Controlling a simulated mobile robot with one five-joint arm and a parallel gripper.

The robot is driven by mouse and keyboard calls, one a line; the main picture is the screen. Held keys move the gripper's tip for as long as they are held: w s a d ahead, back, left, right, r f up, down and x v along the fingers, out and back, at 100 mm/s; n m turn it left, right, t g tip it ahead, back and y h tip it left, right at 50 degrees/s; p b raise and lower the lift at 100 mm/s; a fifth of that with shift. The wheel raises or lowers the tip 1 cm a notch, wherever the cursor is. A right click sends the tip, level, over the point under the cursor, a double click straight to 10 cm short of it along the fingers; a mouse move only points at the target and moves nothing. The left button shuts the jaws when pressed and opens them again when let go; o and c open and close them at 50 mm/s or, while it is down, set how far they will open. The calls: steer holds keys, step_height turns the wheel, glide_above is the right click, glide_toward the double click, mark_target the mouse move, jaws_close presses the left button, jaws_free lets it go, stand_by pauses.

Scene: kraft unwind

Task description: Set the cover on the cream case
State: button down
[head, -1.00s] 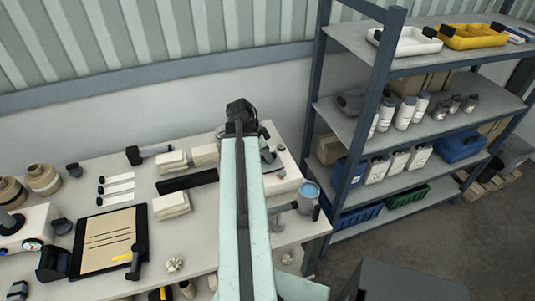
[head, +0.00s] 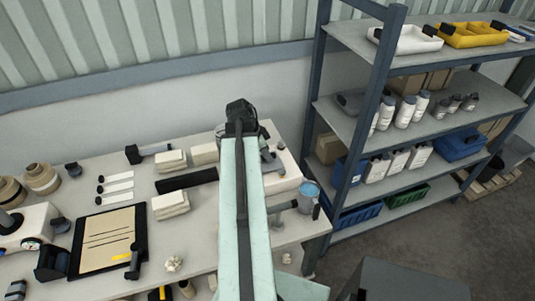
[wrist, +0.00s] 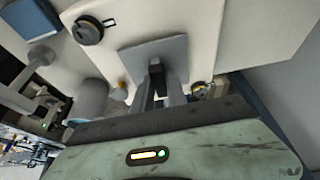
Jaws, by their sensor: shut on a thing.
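The cream case (wrist: 205,35) fills much of the upper wrist view as a broad pale face. In the head view the cream case (head: 289,180) shows at the right end of the bench, partly hidden by my arm. The cover (wrist: 180,48), a grey square plate, lies over the case's face in the wrist view. My gripper (wrist: 160,82) is shut on a dark grip at the plate's middle. I cannot tell whether the plate touches the case. In the head view my arm hides the fingertips.
A blue-topped cup (head: 309,194) stands by the bench's right edge. A loaded shelf rack (head: 352,120) stands to the right. Cream blocks (head: 171,204) lie left of my arm.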

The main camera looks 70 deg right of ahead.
steer(key=shift+f, duration=0.25)
stand_by(0.3)
steer(key=c, duration=1.3)
jaws_free()
steer(key=shift+o, duration=0.2)
steer(key=p+v, duration=0.7)
steer(key=shift+r, duration=0.35)
steer(key=shift+w+a, duration=0.1)
